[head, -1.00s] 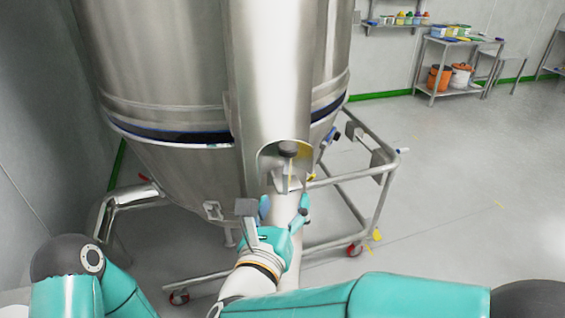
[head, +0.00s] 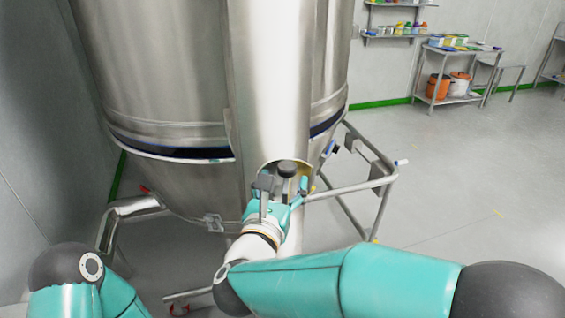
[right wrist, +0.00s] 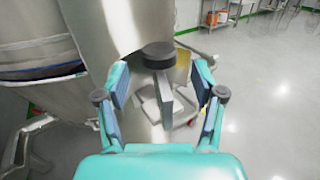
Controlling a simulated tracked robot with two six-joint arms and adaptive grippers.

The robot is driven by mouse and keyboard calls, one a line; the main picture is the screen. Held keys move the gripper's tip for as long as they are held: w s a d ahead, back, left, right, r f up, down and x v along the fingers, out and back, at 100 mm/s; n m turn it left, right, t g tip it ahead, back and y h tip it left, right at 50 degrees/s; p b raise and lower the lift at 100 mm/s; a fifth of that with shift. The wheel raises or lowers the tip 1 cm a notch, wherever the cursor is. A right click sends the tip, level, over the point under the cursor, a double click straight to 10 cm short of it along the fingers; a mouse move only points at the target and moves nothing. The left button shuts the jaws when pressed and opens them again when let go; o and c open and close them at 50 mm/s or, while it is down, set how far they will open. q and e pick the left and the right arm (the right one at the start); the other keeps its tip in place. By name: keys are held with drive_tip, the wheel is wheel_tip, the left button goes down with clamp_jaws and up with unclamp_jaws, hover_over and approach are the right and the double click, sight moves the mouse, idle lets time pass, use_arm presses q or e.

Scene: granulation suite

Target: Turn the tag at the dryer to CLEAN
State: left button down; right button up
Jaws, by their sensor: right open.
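The dryer (head: 165,80) is a large steel vessel with a tapering lower part and an upright steel column (head: 270,80) in front. In a cut-out low on the column is a round dark knob (head: 287,167), which also shows in the right wrist view (right wrist: 158,52) with a grey bar below it. A yellow patch (right wrist: 182,66) shows behind the knob; I cannot tell if it is the tag, and I can read no lettering. My right gripper (right wrist: 161,80) is open and empty, its fingers either side of the knob and bar. My left gripper is out of view.
A tubular steel frame (head: 352,187) stands around the dryer's base, right of my right gripper. A wall is close on the left. Open floor (head: 470,170) lies to the right, with a shelved table (head: 453,98) holding buckets at the back.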

sight(285, 177)
drive_tip(key=shift+p+x, duration=0.55)
drive_tip(key=shift+x, duration=1.65)
